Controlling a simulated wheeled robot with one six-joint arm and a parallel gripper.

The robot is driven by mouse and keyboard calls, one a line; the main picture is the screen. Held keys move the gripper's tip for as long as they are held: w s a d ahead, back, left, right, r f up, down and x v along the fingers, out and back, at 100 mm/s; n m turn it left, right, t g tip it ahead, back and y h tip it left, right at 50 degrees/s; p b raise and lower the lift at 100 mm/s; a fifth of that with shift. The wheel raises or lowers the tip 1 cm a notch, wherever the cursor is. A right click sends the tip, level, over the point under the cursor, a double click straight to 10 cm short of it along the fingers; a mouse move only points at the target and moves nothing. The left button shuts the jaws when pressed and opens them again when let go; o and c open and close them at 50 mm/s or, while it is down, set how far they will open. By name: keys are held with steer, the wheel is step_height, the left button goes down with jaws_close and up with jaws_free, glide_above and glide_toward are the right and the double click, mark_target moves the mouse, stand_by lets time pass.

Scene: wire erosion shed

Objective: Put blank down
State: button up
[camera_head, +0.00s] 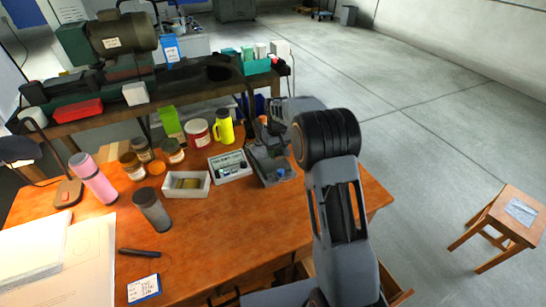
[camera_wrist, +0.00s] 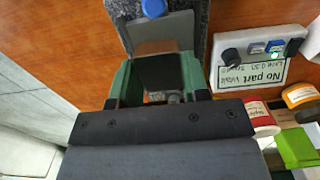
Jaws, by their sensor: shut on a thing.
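In the wrist view, my gripper (camera_wrist: 160,85) has a green-edged finger on each side of a dark, square-faced block (camera_wrist: 166,72), which appears to be the blank. The jaws are shut on it. Beyond the block is a grey fixture (camera_wrist: 160,30) with a blue knob (camera_wrist: 153,8) on a dark speckled base. In the head view, the grey fixture (camera_head: 268,168) stands at the right part of the wooden bench (camera_head: 235,225). My gripper is close to it, partly hidden by my arm. I cannot tell whether the block touches the fixture.
A white box labelled "No part" (camera_wrist: 262,75) stands beside the fixture; it also shows in the head view (camera_head: 230,166). A stool (camera_head: 515,215) is at the right.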

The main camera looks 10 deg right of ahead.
mark_target(273, 163)
steer(key=shift+w+a+f, duration=0.15)
steer(key=shift+w+f, duration=0.6)
steer(key=shift+f, duration=0.15)
steer(key=shift+w+a+f, duration=0.1)
steer(key=shift+w+f, duration=0.6)
steer(key=shift+f, duration=0.15)
steer(key=shift+f+p, duration=0.5)
steer(key=shift+f, duration=1.05)
steer(key=shift+f, duration=0.1)
steer(key=shift+f, duration=0.15)
steer(key=o, duration=1.1)
